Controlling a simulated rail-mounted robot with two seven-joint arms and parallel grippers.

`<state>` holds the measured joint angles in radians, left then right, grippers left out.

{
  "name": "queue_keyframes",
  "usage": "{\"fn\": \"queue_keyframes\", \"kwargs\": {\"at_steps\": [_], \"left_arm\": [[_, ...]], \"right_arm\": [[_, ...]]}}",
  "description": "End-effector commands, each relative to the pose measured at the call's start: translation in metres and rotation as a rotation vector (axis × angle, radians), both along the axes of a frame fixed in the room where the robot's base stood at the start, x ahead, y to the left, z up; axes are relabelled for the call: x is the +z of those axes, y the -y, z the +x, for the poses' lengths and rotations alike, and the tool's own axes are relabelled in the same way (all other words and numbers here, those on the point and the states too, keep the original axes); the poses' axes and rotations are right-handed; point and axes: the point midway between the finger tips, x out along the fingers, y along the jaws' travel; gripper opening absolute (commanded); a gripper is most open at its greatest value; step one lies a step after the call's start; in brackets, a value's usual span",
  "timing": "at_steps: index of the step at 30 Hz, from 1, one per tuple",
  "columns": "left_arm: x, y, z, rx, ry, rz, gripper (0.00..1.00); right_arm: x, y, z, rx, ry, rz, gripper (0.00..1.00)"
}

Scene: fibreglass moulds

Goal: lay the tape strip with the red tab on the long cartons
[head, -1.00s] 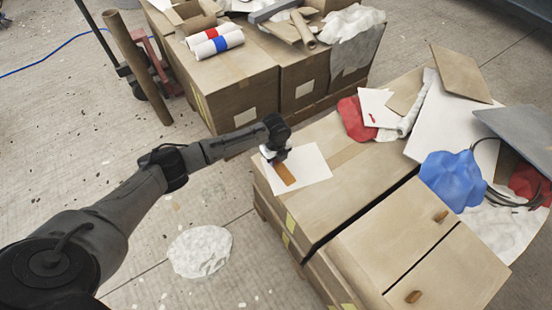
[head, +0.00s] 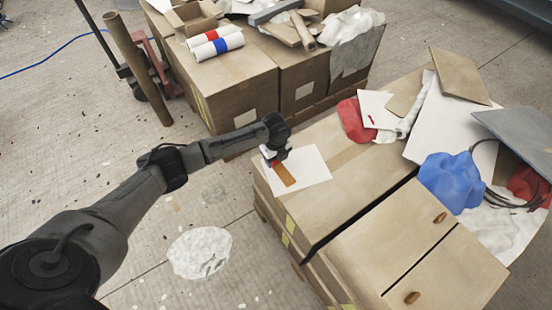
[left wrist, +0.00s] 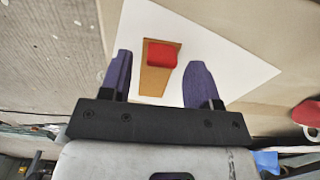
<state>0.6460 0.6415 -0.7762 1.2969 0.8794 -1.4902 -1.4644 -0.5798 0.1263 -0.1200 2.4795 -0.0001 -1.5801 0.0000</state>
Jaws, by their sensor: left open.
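The tape strip (head: 285,176) is a flat brown strip lying on a white sheet (head: 312,168) on the near carton stack. In the left wrist view the strip (left wrist: 155,82) has a raised red tab (left wrist: 162,56) at its far end. My left gripper (head: 274,160) is just over the tab end, and partly hides it in the head view. In the left wrist view its two fingers (left wrist: 160,66) are apart, one on each side of the strip, with nothing held. Long cartons (head: 335,205) lie under the sheet. My right gripper is not in view.
Red cloth (head: 353,119), a blue crumpled item (head: 451,181), dark cable and loose boards (head: 460,74) crowd the right of the stack. Another carton stack (head: 230,85) stands behind, bearing two banded rolls (head: 215,42). The carton top right of the sheet is clear.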

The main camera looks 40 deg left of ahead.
Motion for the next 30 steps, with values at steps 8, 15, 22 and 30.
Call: {"fn": "queue_keyframes", "kwargs": {"at_steps": [8, 15, 22, 30], "left_arm": [[0.060, -0.001, 0.001, 0.000, 0.003, -0.001, 0.56], [0.093, -0.001, 0.001, 0.000, 0.003, -0.001, 0.56], [0.107, -0.001, 0.001, 0.001, 0.001, -0.001, 0.56], [0.097, 0.015, -0.009, 0.015, 0.001, -0.010, 0.56]], "right_arm": [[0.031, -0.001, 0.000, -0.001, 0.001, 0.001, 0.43], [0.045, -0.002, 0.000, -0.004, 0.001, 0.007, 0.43], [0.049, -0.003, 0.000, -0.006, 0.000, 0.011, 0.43], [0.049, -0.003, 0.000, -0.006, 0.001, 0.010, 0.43]]}}
